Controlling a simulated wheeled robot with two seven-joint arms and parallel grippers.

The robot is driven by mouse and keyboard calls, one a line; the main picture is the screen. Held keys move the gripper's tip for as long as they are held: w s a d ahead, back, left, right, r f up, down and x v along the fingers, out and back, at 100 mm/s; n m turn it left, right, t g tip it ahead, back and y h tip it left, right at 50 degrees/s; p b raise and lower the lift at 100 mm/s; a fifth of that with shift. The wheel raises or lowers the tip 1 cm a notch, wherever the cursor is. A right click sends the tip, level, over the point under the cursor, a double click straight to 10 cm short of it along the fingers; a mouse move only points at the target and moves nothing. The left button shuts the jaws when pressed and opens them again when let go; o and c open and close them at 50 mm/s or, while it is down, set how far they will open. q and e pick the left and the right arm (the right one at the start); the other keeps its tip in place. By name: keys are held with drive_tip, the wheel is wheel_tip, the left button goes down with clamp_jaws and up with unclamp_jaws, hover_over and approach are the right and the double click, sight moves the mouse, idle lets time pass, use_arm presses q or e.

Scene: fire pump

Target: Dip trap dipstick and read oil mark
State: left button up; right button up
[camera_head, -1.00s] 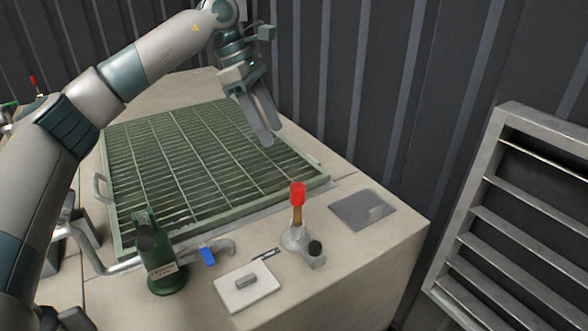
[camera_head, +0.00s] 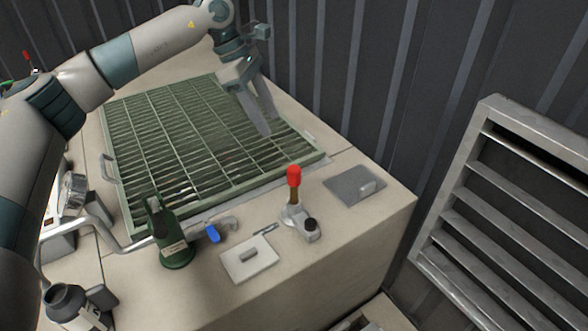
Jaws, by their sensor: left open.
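The dipstick (camera_head: 294,179) has a red grip on a brown stem. It stands upright in a pale metal fitting (camera_head: 293,217) on the beige top; its lower part is hidden in the fitting, and no oil mark shows. A black cap (camera_head: 311,224) sits on the fitting's front side. My left gripper (camera_head: 265,122) is open and empty, fingers pointing down over the far right part of the green grating, behind and left of the dipstick and apart from it. My right gripper is not in view.
A green canister (camera_head: 168,235), a blue-handled valve (camera_head: 212,233), a white plate (camera_head: 249,258) and a grey plate (camera_head: 354,186) surround the fitting. A dark bottle (camera_head: 75,304) stands front left. A louvred metal frame (camera_head: 500,215) is at right.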

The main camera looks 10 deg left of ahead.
sight(293, 168)
use_arm(q)
drive_tip(key=p+x, duration=0.6)
drive_tip(key=x, duration=1)
drive_tip(key=shift+f, duration=0.1)
drive_tip(key=shift+d+f, duration=0.15)
drive_tip(key=shift+f, duration=0.4)
